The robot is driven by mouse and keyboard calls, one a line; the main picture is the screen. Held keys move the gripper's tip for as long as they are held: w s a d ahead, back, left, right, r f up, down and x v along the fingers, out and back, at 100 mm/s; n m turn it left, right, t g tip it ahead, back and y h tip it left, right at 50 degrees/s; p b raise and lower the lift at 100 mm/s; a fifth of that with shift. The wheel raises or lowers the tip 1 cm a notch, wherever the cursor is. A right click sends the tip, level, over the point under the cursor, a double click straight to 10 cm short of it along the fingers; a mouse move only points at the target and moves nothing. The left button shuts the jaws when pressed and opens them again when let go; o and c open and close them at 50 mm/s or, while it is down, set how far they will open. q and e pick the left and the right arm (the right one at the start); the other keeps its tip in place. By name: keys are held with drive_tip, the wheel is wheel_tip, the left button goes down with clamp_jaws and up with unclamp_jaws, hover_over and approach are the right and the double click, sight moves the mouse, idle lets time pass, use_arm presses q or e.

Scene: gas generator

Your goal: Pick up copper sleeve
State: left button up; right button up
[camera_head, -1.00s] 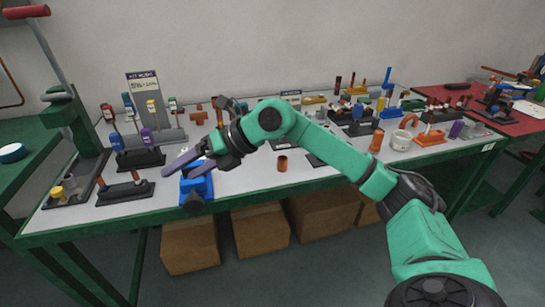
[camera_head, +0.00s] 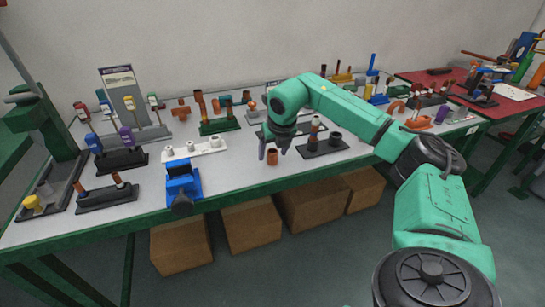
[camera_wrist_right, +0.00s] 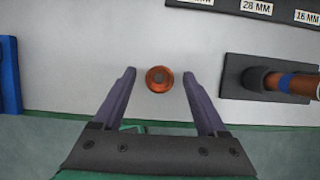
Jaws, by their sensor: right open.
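The copper sleeve (camera_head: 272,157) stands upright on the white table top near its front edge. In the right wrist view the copper sleeve (camera_wrist_right: 159,79) shows from above as a small round copper ring. My right gripper (camera_head: 272,149) is just above and beside it in the head view. In the wrist view the right gripper's (camera_wrist_right: 157,76) two fingers are open, and the sleeve lies between them near the tips, touching neither. My left gripper is in neither view.
A black holder (camera_head: 323,147) with upright parts stands right of the sleeve. A blue vise (camera_head: 182,181) is at the front edge to the left. A white block with fittings (camera_head: 195,149) and a green holder (camera_head: 220,127) stand behind. Bare table surrounds the sleeve.

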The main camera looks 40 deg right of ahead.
drive_tip(key=shift+x, duration=0.75)
drive_tip(key=shift+r, duration=0.1)
drive_tip(key=c, duration=0.3)
clamp_jaws()
